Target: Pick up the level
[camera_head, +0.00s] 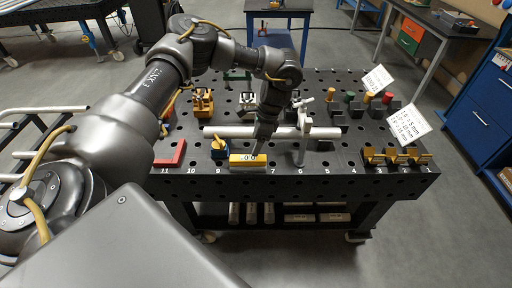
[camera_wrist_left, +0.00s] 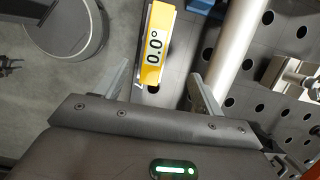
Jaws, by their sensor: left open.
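The level is a yellow block with a white display (camera_head: 248,160) lying near the front edge of the perforated black table (camera_head: 330,180). In the left wrist view the level (camera_wrist_left: 155,45) shows its "0.0°" display, ahead of and between my fingers. My left gripper (camera_head: 259,146) comes down just above and behind the level in the head view. In the left wrist view the left gripper (camera_wrist_left: 160,85) is open, its two fingers apart, with the level's near end close to the gap between them. Whether a finger touches it I cannot tell. My right gripper is not in view.
A long silver tube (camera_head: 225,131) lies just behind the level, with an upright clamp (camera_head: 303,140) to the right. A red square (camera_head: 170,154) and several yellow clamps (camera_head: 397,157) sit farther out.

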